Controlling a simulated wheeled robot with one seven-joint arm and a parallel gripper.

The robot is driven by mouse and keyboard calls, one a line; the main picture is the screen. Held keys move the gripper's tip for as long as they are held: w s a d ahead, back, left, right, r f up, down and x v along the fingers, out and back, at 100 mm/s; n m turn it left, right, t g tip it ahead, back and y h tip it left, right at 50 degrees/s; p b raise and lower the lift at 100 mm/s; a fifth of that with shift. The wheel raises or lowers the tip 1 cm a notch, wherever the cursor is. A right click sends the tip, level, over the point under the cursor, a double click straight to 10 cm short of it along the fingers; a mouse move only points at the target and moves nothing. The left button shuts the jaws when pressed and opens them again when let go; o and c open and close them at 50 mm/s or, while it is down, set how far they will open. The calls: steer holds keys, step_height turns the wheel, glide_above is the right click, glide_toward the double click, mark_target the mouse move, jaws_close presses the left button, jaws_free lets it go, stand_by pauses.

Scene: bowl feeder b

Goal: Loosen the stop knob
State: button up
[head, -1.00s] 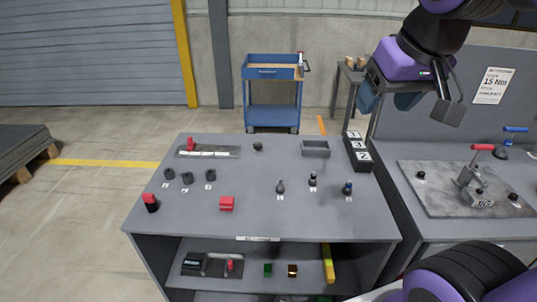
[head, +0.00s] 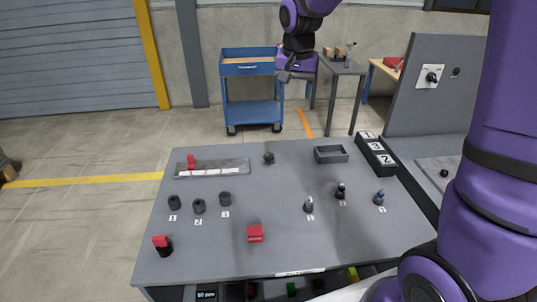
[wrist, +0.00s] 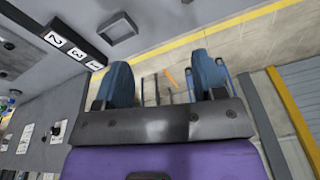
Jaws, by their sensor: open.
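Which part is the stop knob, I cannot tell. A small dark knob (head: 268,157) stands alone near the back middle of the grey table (head: 240,265). Another black knob (head: 444,173) sits on the plate at the right edge, and a dark knob on a white panel (head: 431,77) is on the upright board. My gripper (head: 287,76) is in the air beyond the table's back edge, in front of the blue trolley. In the wrist view my gripper (wrist: 163,75) has its two blue fingers wide apart, with nothing between them.
On the table are a red-handled plate (head: 245,167), several dark cylinders (head: 198,206), a red block (head: 255,233), a grey tray (head: 331,155) and a numbered black block (head: 375,156). Small posts (head: 341,191) stand at right. The blue trolley (head: 250,110) is behind.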

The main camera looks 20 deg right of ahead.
mark_target(269, 155)
steer(key=w+a+f+m+g, duration=0.1)
steer(key=w+a+f, duration=0.1)
steer(key=w+f, duration=0.55)
steer(key=w+a+f+m+g, duration=0.15)
steer(key=w+f, duration=0.25)
steer(key=f, duration=0.6)
steer(key=shift+t, duration=0.35)
steer(key=f, duration=1.1)
steer(key=shift+s+d, duration=0.15)
steer(key=shift+s, duration=0.05)
steer(key=c, duration=0.9)
